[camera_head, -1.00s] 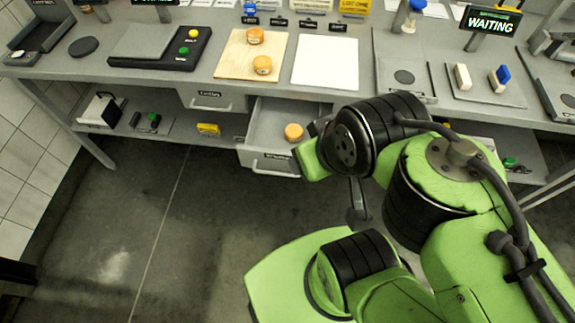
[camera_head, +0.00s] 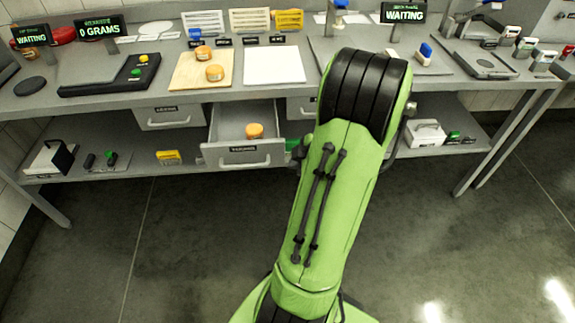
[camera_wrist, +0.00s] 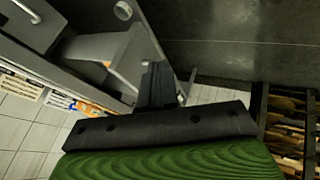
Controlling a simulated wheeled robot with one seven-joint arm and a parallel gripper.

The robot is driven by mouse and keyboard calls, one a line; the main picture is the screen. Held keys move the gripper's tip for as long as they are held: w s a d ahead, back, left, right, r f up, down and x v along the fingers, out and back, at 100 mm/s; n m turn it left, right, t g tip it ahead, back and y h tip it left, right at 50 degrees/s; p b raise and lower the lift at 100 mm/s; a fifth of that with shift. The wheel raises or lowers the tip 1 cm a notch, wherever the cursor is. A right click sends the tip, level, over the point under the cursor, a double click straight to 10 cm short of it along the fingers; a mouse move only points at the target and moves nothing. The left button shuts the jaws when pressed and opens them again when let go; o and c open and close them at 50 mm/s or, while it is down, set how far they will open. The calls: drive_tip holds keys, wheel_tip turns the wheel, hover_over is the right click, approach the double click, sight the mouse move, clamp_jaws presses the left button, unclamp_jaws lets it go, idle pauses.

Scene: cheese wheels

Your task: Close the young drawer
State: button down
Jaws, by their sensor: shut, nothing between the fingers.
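One grey drawer (camera_head: 217,157) under the workbench stands pulled out, with a bar handle and a dark label too small to read surely. An orange cheese wheel (camera_head: 254,130) lies inside it. My gripper is mostly hidden behind my green arm in the head view, close to the right side of this drawer. In the wrist view my gripper (camera_wrist: 156,84) shows as dark fingers, shut and empty. Grey drawer-like panels (camera_wrist: 112,48) lie just beyond and to the left of the fingers; I cannot tell whether they touch.
A closed drawer (camera_head: 170,117) is left of the open one; another (camera_head: 300,107) is partly hidden by my arm. On the bench, two cheese wheels sit on a wooden board (camera_head: 190,80) beside a white sheet (camera_head: 274,66). A lower shelf (camera_head: 100,160) holds small items. Floor in front is clear.

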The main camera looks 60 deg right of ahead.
sight(277, 161)
drive_tip(key=w+d+f, duration=0.1)
drive_tip(key=w+f, duration=0.1)
drive_tip(key=w+d+f+b, duration=0.1)
drive_tip(key=w, duration=0.1)
drive_tip(key=w+d+f, duration=0.2)
drive_tip(key=shift+w+f+b, duration=0.25)
drive_tip(key=shift+f+b, duration=0.05)
drive_tip(key=shift+f, duration=0.05)
